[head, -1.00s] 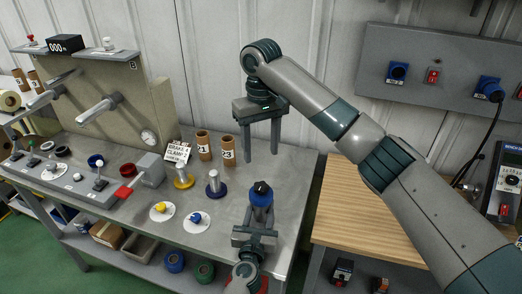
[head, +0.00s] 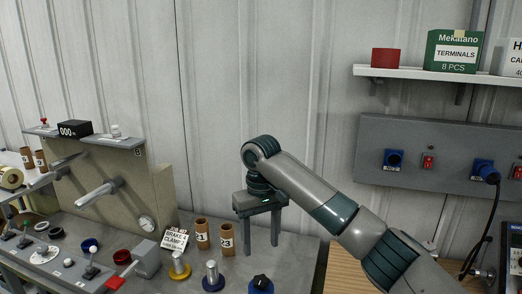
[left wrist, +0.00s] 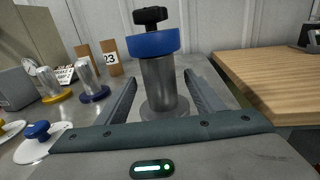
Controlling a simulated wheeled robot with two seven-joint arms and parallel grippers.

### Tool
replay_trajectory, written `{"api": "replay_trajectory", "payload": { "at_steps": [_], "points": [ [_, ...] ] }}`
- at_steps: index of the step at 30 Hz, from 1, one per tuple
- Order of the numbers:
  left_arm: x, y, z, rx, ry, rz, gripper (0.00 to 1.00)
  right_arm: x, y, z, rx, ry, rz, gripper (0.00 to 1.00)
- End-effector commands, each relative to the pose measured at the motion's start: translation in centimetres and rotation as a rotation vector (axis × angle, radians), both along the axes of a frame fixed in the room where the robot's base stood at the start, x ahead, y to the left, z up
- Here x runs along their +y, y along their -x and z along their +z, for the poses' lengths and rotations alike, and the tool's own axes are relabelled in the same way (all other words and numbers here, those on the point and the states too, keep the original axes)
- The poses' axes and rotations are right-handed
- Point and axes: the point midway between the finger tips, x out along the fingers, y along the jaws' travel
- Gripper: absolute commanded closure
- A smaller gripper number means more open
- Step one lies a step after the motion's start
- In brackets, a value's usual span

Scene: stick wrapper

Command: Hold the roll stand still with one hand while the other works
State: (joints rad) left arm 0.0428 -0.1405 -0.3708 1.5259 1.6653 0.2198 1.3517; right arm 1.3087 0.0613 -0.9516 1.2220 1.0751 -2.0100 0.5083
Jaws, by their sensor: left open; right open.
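A stand with a grey metal post, a blue collar and a black knob (left wrist: 157,65) rises from the bench in the left wrist view. Its blue and black top also shows at the bottom edge of the head view (head: 260,286). My left gripper (left wrist: 160,80) is open, with one finger on each side of the grey post and gaps visible beside it. My left gripper is outside the head view. My right gripper (head: 260,240) is open and empty, fingers pointing down, near the numbered brown tubes (head: 202,236). The lower part of the bench is cut off in the head view.
Grey posts on yellow (head: 180,266) and dark blue (head: 213,278) bases stand left of the stand. Behind them is a brake and clamp sign (head: 174,239). A panel with pegs (head: 155,195) stands at left. A wooden table (left wrist: 255,75) lies to the right.

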Motion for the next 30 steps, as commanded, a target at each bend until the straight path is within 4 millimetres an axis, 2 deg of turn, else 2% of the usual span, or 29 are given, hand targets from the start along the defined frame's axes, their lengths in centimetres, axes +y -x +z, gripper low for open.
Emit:
{"api": "replay_trajectory", "payload": {
  "at_steps": [9, 15, 21, 30],
  "points": [
    [0.9, 5.5, -0.1, 0.002, 0.0, 0.001, 0.39, 0.0, 0.0, 0.0, 0.0, 0.0, 0.0, 0.48],
    [1.3, 8.0, -0.1, 0.001, -0.001, 0.001, 0.39, 0.0, 0.0, 0.0, 0.0, 0.0, 0.0, 0.48],
    [1.5, 9.0, 0.0, 0.001, 0.0, 0.001, 0.39, 0.0, 0.0, 0.0, 0.0, 0.0, 0.0, 0.48],
    [1.5, 9.1, 0.0, 0.0, -0.001, 0.001, 0.39, 0.0, 0.0, 0.0, 0.0, 0.0, 0.0, 0.48]
  ]
}}
